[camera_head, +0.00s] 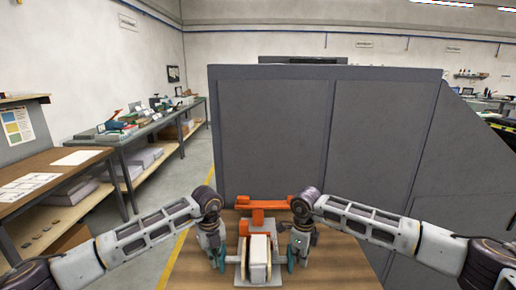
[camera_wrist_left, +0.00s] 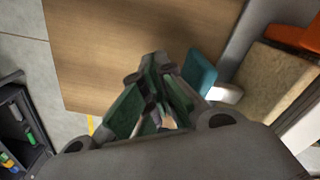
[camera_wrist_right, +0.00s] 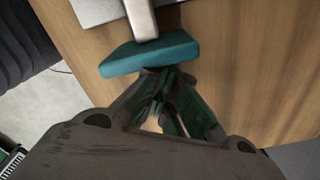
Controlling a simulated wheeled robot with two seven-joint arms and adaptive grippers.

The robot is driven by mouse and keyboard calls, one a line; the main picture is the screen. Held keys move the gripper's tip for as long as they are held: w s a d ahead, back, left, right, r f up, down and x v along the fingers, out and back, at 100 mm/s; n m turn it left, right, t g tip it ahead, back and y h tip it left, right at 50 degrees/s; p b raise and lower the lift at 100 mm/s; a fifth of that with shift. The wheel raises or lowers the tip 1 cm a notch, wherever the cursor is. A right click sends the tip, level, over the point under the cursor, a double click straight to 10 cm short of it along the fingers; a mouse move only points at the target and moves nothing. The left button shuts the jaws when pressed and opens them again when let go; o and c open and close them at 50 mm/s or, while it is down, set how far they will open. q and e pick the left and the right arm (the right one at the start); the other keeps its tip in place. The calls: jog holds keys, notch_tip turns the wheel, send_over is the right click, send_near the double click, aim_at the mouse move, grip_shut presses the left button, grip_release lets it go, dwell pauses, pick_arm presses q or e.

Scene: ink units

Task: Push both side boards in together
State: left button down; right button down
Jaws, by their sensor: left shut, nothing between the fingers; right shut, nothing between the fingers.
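A pale block (camera_head: 258,250) stands on a light grey plate (camera_head: 241,279) in the middle of the wooden table. A teal side board (camera_wrist_left: 200,72) on a short pale rod shows in the left wrist view. The other teal side board (camera_wrist_right: 150,54) on a pale rod shows in the right wrist view. My left gripper (camera_head: 216,264) is shut and empty outside the left board, its tips (camera_wrist_left: 158,62) close beside it. My right gripper (camera_head: 300,262) is shut and empty outside the right board, its tips (camera_wrist_right: 160,76) at its edge. I cannot tell whether either touches.
An orange frame (camera_head: 262,204) stands behind the pale block. A tall grey panel (camera_head: 325,130) rises behind the table (camera_head: 335,262). Workbenches (camera_head: 150,130) with parts stand at the left. The table is bare outside both grippers.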

pick_arm(q)
jog(key=shift+a+r, duration=0.3)
jog(key=shift+a, duration=0.35)
jog(key=shift+a+r, duration=0.25)
jog(key=shift+a, duration=0.45)
jog(key=shift+a+r, duration=0.3)
jog(key=shift+a, duration=0.35)
pick_arm(e)
jog(key=shift+d, duration=0.15)
jog(key=shift+d+r, duration=0.35)
jog(key=shift+d, duration=0.45)
jog(key=shift+d+r, duration=0.3)
jog(key=shift+d, duration=0.45)
jog(key=shift+d+r, duration=0.35)
jog(key=shift+d, duration=0.45)
